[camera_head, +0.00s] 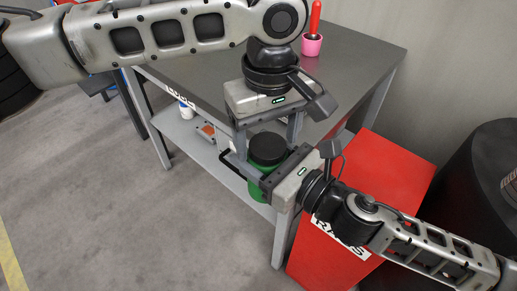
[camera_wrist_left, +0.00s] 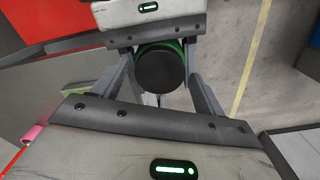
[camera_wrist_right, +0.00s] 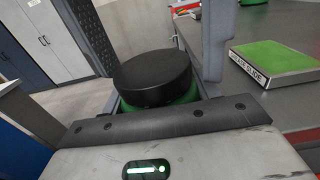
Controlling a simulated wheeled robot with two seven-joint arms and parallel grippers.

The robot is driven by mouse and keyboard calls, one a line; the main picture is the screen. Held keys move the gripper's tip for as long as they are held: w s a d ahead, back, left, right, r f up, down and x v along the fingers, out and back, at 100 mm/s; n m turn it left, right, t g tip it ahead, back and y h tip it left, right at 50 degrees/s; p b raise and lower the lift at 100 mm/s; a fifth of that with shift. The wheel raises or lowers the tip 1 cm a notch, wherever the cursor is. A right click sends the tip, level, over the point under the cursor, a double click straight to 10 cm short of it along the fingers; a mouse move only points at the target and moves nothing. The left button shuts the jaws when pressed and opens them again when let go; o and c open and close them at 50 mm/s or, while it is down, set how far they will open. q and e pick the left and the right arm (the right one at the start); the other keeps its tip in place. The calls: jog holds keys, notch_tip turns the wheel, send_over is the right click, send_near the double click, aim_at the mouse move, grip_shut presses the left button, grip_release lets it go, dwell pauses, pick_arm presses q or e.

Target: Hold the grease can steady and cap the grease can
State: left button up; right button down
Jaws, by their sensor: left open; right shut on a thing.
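The grease can (camera_head: 260,188) is green and upright, held in front of the table edge. Its black cap (camera_head: 267,148) sits on top of it; whether it is fully seated I cannot tell. My right gripper (camera_head: 252,170) is shut on the can's side. In the right wrist view the black cap (camera_wrist_right: 152,78) shows above a strip of the green can (camera_wrist_right: 178,100). My left gripper (camera_head: 265,145) is open above, pointing down, with its fingers on either side of the cap. The left wrist view shows the cap (camera_wrist_left: 160,70) between the two spread fingers (camera_wrist_left: 158,85).
A grey metal table (camera_head: 365,65) stands behind, with a lower shelf (camera_head: 190,135) holding small items. A pink cup (camera_head: 312,45) with a red-handled tool stands on top. A red box (camera_head: 390,170) and a dark drum (camera_head: 480,180) are at right. A green pad (camera_wrist_right: 275,58) lies on the tabletop.

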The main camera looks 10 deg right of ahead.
pick_arm(q)
jog(key=shift+f, duration=0.2)
jog(key=c, duration=1)
jog(key=shift+m, duration=1.7)
jog(key=o, duration=1.1)
jog(key=shift+r, duration=2.3)
